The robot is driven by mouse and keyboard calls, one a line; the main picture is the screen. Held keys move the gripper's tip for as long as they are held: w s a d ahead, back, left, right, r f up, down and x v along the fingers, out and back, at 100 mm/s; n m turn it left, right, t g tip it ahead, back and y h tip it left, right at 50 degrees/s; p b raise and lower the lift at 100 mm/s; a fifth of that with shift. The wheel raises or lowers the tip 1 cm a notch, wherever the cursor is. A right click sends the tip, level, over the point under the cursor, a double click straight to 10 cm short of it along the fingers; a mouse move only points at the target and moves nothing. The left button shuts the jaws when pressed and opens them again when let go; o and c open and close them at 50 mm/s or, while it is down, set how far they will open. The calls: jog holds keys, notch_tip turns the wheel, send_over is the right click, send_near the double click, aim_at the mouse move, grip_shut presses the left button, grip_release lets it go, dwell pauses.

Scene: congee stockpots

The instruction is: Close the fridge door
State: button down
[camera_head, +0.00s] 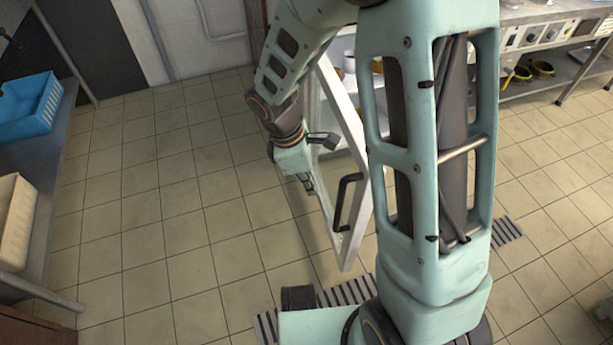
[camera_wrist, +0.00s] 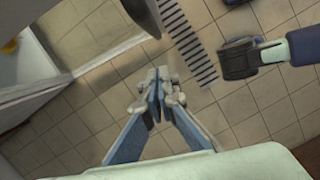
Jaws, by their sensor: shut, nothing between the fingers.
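The fridge door (camera_head: 352,132), a white frame with a glass pane and a black handle (camera_head: 346,200), stands open at the centre of the head view. My gripper (camera_head: 310,188) is on the left side of the door, left of the handle. In the wrist view my gripper (camera_wrist: 158,96) has its fingertips together, with nothing between them. I cannot tell whether it touches the door. The fridge interior (camera_head: 350,62), with items on its shelves, shows partly behind my arm, which hides much of it.
A drain grate (camera_head: 345,291) lies in the tiled floor near the door's lower end; it also shows in the wrist view (camera_wrist: 190,45). A metal table at left holds a blue crate (camera_head: 30,105) and a cream crate (camera_head: 14,225). The floor (camera_head: 170,190) between is clear.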

jog(key=shift+s+d+f+b, duration=0.15)
jog(key=shift+d+f, duration=0.2)
jog(key=shift+d, duration=0.4)
jog(key=shift+w+d+f+b, duration=0.1)
jog(key=shift+d+f, duration=0.2)
jog(key=shift+d, duration=0.45)
jog(key=shift+s+d+f+b, duration=0.15)
jog(key=shift+d+f, duration=0.2)
jog(key=shift+d, duration=0.4)
jog(key=shift+w, duration=0.1)
